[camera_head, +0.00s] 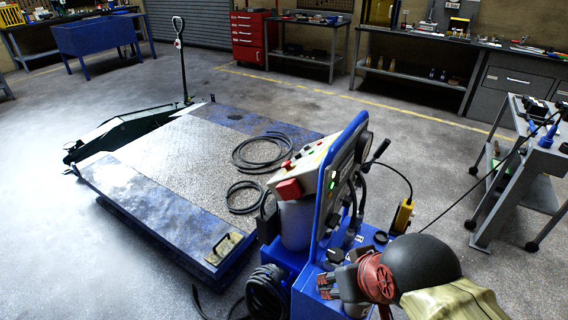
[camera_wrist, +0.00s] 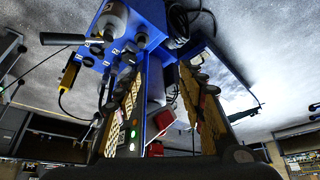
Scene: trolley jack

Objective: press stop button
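I cannot tell for certain which red part is the stop button. A red part (camera_wrist: 164,119) also shows between the fingers in the wrist view. My gripper (camera_head: 333,283) is in front and to the right of the box, apart from it in the head view. Its two fingers stand apart and empty in the wrist view (camera_wrist: 165,80).
The upright blue panel (camera_head: 345,165) stands between the box and the levers and hoses on the right. A lift platform (camera_head: 180,165) with coiled black hoses lies behind left. A grey trolley (camera_head: 520,170) stands at right. Open floor lies behind the unit.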

